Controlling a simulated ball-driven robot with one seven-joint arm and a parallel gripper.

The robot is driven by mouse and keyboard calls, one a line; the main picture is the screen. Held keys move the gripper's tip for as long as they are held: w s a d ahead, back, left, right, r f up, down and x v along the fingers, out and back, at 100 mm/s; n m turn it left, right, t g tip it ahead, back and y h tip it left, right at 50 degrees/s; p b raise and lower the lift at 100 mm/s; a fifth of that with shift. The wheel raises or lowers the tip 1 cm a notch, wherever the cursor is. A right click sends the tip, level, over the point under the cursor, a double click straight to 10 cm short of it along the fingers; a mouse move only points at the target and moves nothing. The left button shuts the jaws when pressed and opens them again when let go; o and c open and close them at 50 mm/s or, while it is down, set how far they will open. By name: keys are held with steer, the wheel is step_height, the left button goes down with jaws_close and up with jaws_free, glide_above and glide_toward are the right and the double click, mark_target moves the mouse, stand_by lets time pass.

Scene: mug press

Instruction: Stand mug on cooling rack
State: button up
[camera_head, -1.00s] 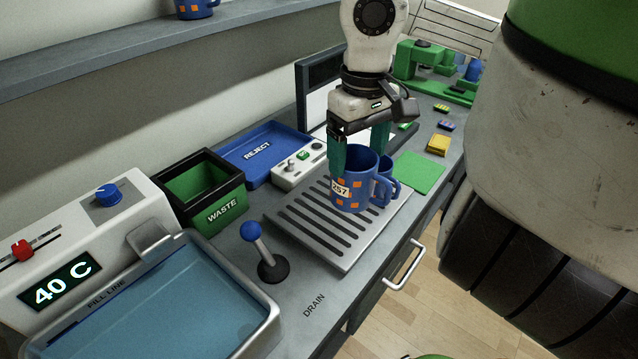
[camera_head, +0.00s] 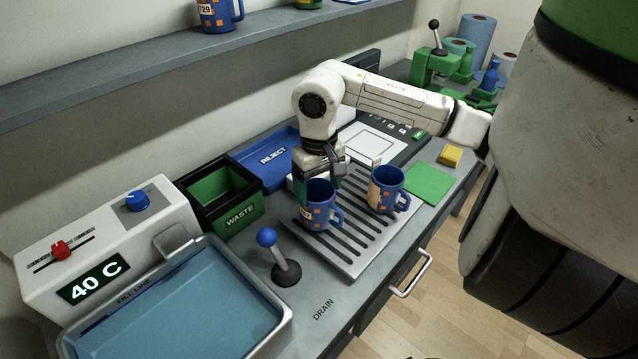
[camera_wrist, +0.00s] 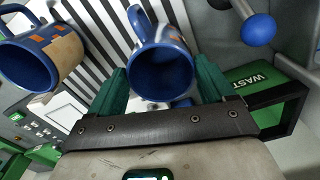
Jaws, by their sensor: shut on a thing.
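A blue mug with orange squares and a white label (camera_head: 317,207) is between the green fingers of my gripper (camera_head: 321,180). It is upright over the left part of the grey slotted cooling rack (camera_head: 352,262), its handle to the right; I cannot tell whether its base touches the slats. In the wrist view the held mug (camera_wrist: 160,72) shows its open mouth between both fingers of my gripper (camera_wrist: 163,84). A second blue mug (camera_head: 390,188) stands upright on the rack's right part, apart from the held one. It also shows at the left of the wrist view (camera_wrist: 42,62).
A lever with a blue knob (camera_head: 267,238) stands left of the rack, near the water bath (camera_head: 175,310). The black and green waste bin (camera_head: 236,208) and blue reject tray (camera_head: 268,146) lie behind. A green pad (camera_head: 428,190) is at the right.

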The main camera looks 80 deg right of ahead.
steer(key=shift+f, duration=0.5)
steer(key=shift+f, duration=0.2)
steer(key=o, duration=1.6)
steer(key=shift+r, duration=0.2)
step_height(320, 180, up, 12)
steer(key=b, duration=0.3)
steer(key=shift+f, duration=0.1)
